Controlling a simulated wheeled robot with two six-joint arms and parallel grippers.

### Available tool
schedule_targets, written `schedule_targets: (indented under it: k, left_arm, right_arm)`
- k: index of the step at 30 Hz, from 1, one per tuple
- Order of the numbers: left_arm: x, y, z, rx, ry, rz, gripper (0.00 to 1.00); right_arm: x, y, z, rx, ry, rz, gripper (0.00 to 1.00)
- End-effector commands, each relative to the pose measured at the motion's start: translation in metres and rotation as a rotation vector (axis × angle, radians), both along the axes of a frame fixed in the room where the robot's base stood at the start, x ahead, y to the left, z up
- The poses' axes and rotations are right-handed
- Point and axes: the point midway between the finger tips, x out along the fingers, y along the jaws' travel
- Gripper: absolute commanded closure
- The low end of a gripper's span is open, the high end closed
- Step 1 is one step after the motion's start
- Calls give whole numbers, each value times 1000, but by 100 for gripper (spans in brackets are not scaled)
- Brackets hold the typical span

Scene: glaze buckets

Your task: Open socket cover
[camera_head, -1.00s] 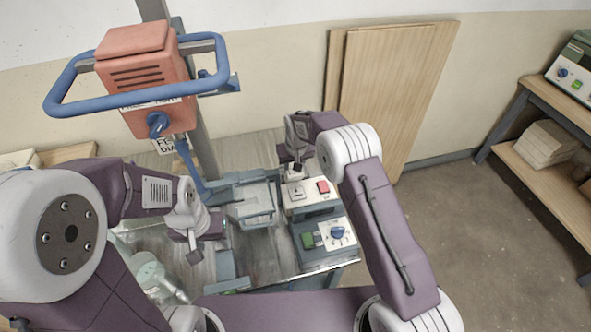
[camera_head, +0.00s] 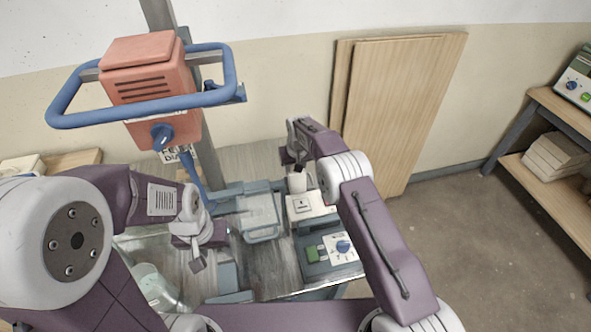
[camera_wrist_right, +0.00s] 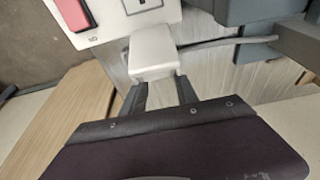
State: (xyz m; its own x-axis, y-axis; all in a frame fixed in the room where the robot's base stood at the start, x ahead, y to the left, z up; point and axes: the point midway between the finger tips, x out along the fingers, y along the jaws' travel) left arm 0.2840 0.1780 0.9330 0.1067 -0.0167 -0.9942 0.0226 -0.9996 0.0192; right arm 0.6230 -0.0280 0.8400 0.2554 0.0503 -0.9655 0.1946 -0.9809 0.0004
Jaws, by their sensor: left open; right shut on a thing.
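The white socket cover (camera_wrist_right: 153,52) is at the edge of the white control panel in the right wrist view; it shows as a small pale block (camera_head: 298,183) in the head view. My right gripper (camera_wrist_right: 162,90) is shut on its near end, one finger at each side. In the head view my right gripper (camera_head: 292,158) is above and behind the panel (camera_head: 307,206). Whether the cover is fully raised I cannot tell. My left gripper (camera_head: 197,262) is open and empty, hanging over the table at the left.
A red button (camera_wrist_right: 74,12) sits on the panel beside the cover. A grey cable (camera_wrist_right: 230,42) runs near it. A blue dial (camera_head: 343,247) is on the lower unit. An orange box (camera_head: 150,85) with a blue rail stands behind left. Wooden boards (camera_head: 400,110) lean on the wall.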

Motion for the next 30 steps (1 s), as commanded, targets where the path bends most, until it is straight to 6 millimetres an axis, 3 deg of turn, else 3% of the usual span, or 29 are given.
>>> schedule_targets:
  k: [16, 17, 18, 27, 30]
  left_arm:
    - [0, 0, -2, 0, 0, 0, 52]
    - [0, 0, -2, 0, 0, 0, 52]
    - [0, 0, -2, 0, 0, 0, 52]
    - [0, 0, -1, 0, 0, 0, 52]
    - [0, 0, -1, 0, 0, 0, 52]
  right_arm:
    - [1, 1, -5, 0, 2, 1, 100]
    - [1, 1, -5, 0, 2, 1, 56]
    - [0, 1, -5, 0, 2, 1, 45]
    - [1, 0, -3, 0, 1, 1, 42]
    - [-1, 0, 7, 0, 0, 1, 42]
